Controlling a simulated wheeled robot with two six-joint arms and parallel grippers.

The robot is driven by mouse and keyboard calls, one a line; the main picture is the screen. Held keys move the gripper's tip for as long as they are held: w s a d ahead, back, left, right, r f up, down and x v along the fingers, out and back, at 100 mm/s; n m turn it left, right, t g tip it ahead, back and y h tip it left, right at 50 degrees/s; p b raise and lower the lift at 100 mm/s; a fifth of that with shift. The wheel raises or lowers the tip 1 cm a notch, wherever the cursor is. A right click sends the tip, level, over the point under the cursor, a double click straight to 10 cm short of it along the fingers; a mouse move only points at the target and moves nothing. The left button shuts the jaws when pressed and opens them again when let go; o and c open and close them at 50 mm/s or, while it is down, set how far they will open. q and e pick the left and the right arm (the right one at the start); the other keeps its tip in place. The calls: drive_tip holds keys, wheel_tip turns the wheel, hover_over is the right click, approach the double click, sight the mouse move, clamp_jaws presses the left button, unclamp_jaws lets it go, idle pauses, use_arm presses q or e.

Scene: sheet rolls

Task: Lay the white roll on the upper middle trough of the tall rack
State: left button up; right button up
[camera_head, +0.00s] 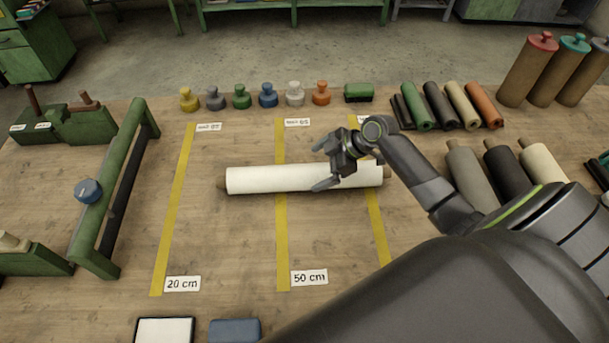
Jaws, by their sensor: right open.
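A white roll (265,179) with brown core ends lies crosswise on the wooden table, over the yellow tape lines. My right gripper (323,167) is open at the right half of this roll, with one finger toward its far side and one toward its near side. The gripper hides part of the roll, and I cannot tell whether the fingers touch it. My left gripper is not in view. I cannot make out a tall rack with an upper middle trough in this view.
A green frame with a blue knob (88,191) stands at the left. Several colored knobbed weights (268,95) line the back. Rolls in green, black, beige and orange (485,105) lie at the back right.

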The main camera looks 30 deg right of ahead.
sight(314, 170)
drive_tip(key=shift+w+a+f+p, duration=0.15)
drive_tip(key=shift+a+f+p, duration=0.1)
drive_tip(key=shift+f+p, duration=0.15)
drive_tip(key=p+x, duration=0.1)
drive_tip(key=x, duration=0.2)
drive_tip(key=shift+f, duration=0.15)
drive_tip(key=shift+w+a+f, duration=0.15)
drive_tip(key=shift+a+f, duration=0.1)
drive_tip(key=shift+f, duration=0.2)
drive_tip(key=shift+c, duration=0.5)
drive_tip(key=c, duration=1.7)
drive_tip(key=shift+r, duration=0.1)
drive_tip(key=shift+c, duration=0.6)
